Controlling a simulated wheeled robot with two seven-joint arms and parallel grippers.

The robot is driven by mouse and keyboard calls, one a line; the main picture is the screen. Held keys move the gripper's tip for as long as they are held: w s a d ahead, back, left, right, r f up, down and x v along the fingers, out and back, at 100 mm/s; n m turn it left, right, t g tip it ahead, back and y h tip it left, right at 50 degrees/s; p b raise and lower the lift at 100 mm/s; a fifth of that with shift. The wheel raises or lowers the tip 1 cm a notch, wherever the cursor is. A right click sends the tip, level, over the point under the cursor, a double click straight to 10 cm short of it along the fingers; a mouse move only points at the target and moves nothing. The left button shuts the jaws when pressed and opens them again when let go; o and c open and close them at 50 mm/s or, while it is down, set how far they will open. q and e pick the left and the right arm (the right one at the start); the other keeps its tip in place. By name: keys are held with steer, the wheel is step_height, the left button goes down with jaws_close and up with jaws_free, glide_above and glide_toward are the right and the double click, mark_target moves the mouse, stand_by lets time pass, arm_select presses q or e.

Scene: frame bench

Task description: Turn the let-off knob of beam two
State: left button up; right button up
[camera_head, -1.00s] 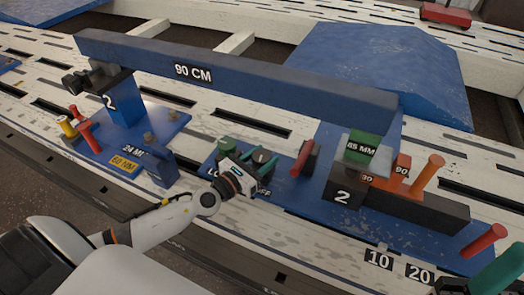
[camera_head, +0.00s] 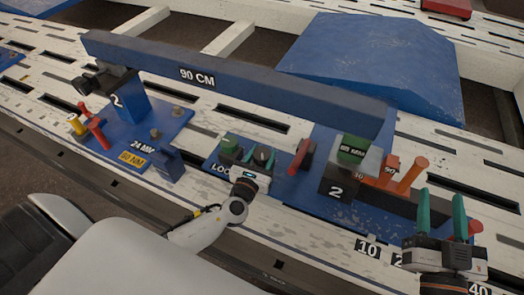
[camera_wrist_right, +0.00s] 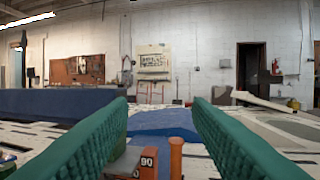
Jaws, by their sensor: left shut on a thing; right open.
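A dark round knob (camera_head: 262,155) sits on the blue base plate of beam two, between a green block (camera_head: 229,143) and a red lever (camera_head: 300,157). My left gripper (camera_head: 260,158) is shut on the knob, its teal fingers on either side; its body hides part of the plate's lettering. The knob's angle is hard to read. The blue beam (camera_head: 255,85), labelled 90 CM, runs above, between stands marked 2. My right gripper (camera_head: 440,196) is open and empty at the lower right. Its two teal fingers stand wide apart in the right wrist view (camera_wrist_right: 160,105).
An orange post (camera_head: 412,175) and orange blocks marked 90 (camera_head: 388,174) stand right of the knob, near my right gripper; the post also shows in the right wrist view (camera_wrist_right: 176,158). A green block (camera_head: 353,150) sits on the right stand. Red and yellow pegs stand at left.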

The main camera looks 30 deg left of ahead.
arm_select(q)
steer(key=n+y+p, duration=0.1)
steer(key=n+y, duration=0.1)
steer(key=n+g+y, duration=0.1)
steer(key=y, duration=0.2)
steer(key=shift+d+n+g+y+p, duration=0.15)
steer(key=shift+n+g+y+p, duration=0.15)
steer(key=shift+n+p, duration=0.1)
steer(key=shift+n+g+y, duration=0.3)
steer(key=shift+n+y, duration=0.2)
steer(key=shift+y, duration=0.2)
steer(key=shift+n+g+y, duration=0.4)
steer(key=shift+y, duration=0.2)
steer(key=shift+n+g+y, duration=0.8)
steer(key=shift+n+y, duration=0.1)
steer(key=shift+y, duration=0.1)
steer(key=n+g+y, duration=0.2)
steer(key=shift+g+b, duration=0.3)
steer(key=shift+b, duration=0.05)
steer(key=shift+n+g+y, duration=0.8)
steer(key=shift+g+y, duration=0.1)
steer(key=shift+g, duration=0.1)
arm_select(e)
steer(key=shift+d+f+g+h, duration=0.15)
steer(key=shift+f+g+h, duration=0.1)
steer(key=shift+f+g, duration=0.65)
steer(key=shift+d+f+g+h, duration=0.2)
steer(key=shift+f+g, duration=0.3)
steer(key=shift+f, duration=0.65)
